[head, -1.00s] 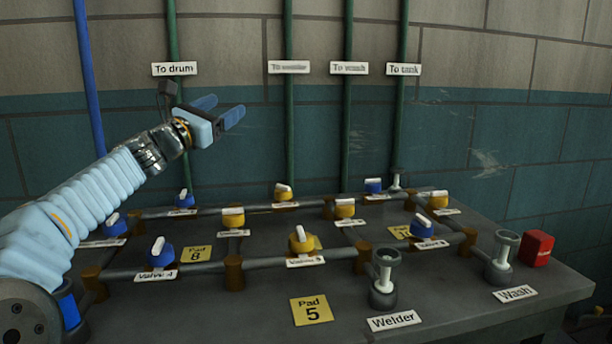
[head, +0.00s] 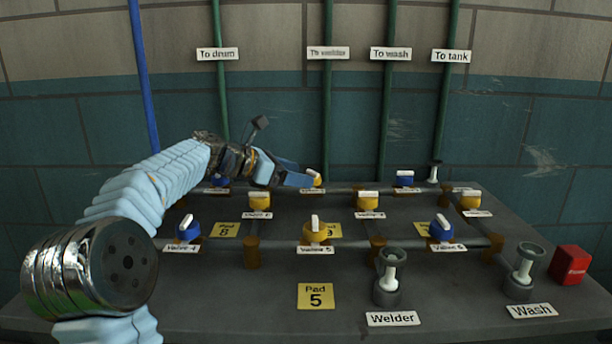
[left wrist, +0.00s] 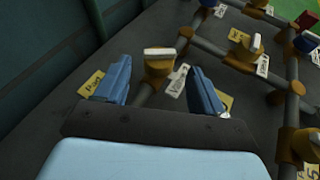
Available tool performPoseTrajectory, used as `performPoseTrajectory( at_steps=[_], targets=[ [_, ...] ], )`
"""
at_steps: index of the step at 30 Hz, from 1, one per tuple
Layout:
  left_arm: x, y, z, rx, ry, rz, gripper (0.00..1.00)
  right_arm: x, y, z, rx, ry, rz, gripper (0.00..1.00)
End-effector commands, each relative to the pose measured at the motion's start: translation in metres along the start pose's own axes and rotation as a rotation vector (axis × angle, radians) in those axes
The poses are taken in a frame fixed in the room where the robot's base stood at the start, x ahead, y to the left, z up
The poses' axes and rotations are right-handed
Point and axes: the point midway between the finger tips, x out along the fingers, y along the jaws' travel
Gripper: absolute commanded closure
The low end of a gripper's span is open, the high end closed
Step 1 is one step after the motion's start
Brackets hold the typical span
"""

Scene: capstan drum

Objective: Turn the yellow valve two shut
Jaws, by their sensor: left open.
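A yellow valve (head: 315,177) with a white bar handle stands on the back pipe run in the head view. Its label is too small to read, so I cannot confirm it is valve two. My left gripper (head: 300,180) is right at this valve, partly covering it. In the left wrist view, the yellow valve (left wrist: 158,64) shows between and just beyond the fingers of my left gripper (left wrist: 160,88), which are open with a gap on both sides. Its white handle lies at a slant to the pipe there. My right gripper is not in view.
Other valves stand close by: a blue one (head: 404,178) on the back run, yellow ones (head: 258,201) (head: 368,201) nearer, and a front yellow valve (head: 315,232). Welder (head: 387,280) and Wash (head: 525,270) fittings and a red box (head: 570,264) are at right.

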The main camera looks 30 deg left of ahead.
Motion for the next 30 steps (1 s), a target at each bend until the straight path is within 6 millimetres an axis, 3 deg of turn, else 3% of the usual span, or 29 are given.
performPoseTrajectory(
  at_steps=[6,17,27,30],
  targets=[
    [0.028,0.0,0.001,0.0,-0.001,-0.001,0.31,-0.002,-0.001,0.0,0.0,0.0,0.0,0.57],
    [0.032,0.0,0.0,0.0,-0.001,0.002,0.32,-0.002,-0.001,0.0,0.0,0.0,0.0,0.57],
    [0.032,0.0,0.0,0.0,-0.001,0.0,0.84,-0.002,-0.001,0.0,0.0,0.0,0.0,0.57],
    [0.032,0.0,0.0,0.005,-0.002,-0.012,0.85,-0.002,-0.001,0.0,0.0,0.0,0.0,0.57]
  ],
)
